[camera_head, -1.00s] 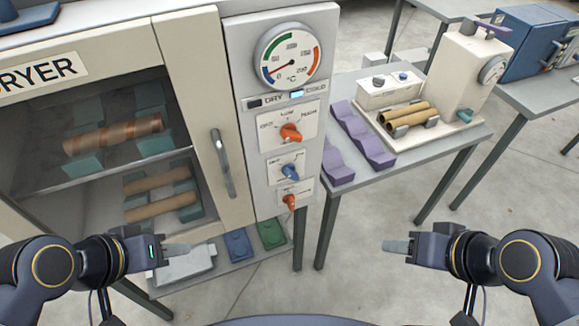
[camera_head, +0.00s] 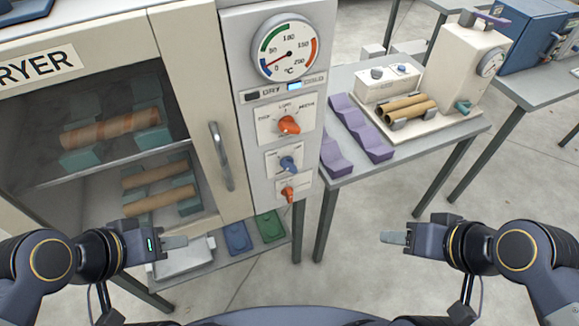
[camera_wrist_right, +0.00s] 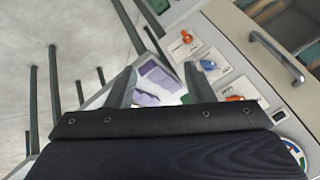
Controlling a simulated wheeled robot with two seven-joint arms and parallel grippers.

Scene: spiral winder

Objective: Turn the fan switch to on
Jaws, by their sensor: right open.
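The dryer's control panel (camera_head: 242,120) stands upright at the middle of the head view. It carries a large orange knob (camera_head: 289,125), a blue knob (camera_head: 288,164) below it and a small orange knob (camera_head: 288,193) lowest. Their small labels are too blurred to tell which is the fan switch. The right wrist view shows the blue knob (camera_wrist_right: 208,65) and the small orange knob (camera_wrist_right: 187,37) beyond the fingers. My right gripper (camera_head: 394,237) is open and empty, right of and below the panel. My left gripper (camera_head: 175,242) is left of and below it; its jaw gap is hidden.
The dryer door (camera_head: 170,60) has a vertical handle (camera_head: 221,157) left of the knobs. A gauge (camera_head: 288,48) sits above them. A grey table (camera_head: 430,140) with purple cradles (camera_head: 357,130) and a winder (camera_head: 465,65) stands right of the panel. Open floor (camera_head: 370,265) lies between my grippers.

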